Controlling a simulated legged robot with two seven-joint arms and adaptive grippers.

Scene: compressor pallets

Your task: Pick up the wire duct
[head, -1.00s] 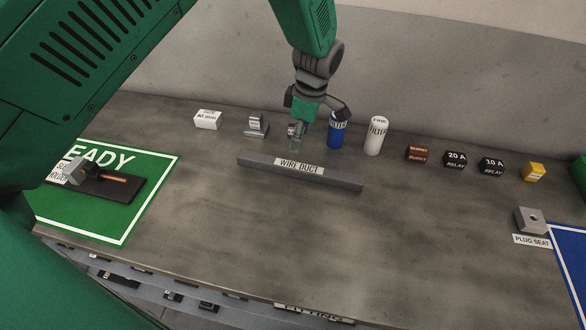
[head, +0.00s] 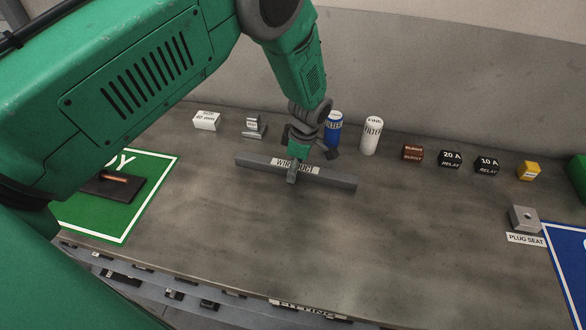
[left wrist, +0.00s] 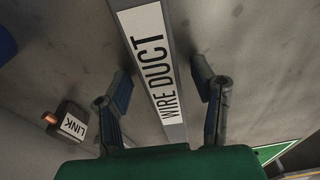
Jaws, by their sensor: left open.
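The wire duct (head: 330,179) is a long grey bar with a white label, lying on the grey table in the head view. It also shows in the left wrist view (left wrist: 175,133), running between the two fingers. My left gripper (head: 293,172) is over the middle of the duct and hides part of its label. In the left wrist view the left gripper (left wrist: 162,90) is open, with one finger on each side of the duct and a gap to each. I cannot tell how far the fingertips are above the table. My right gripper is not in view.
Behind the duct stand a blue filter (head: 334,131) and a white filter (head: 371,136). Small relays (head: 450,159) and a yellow block (head: 528,171) are to the right. A green mat (head: 140,190) is at left. The table in front of the duct is clear.

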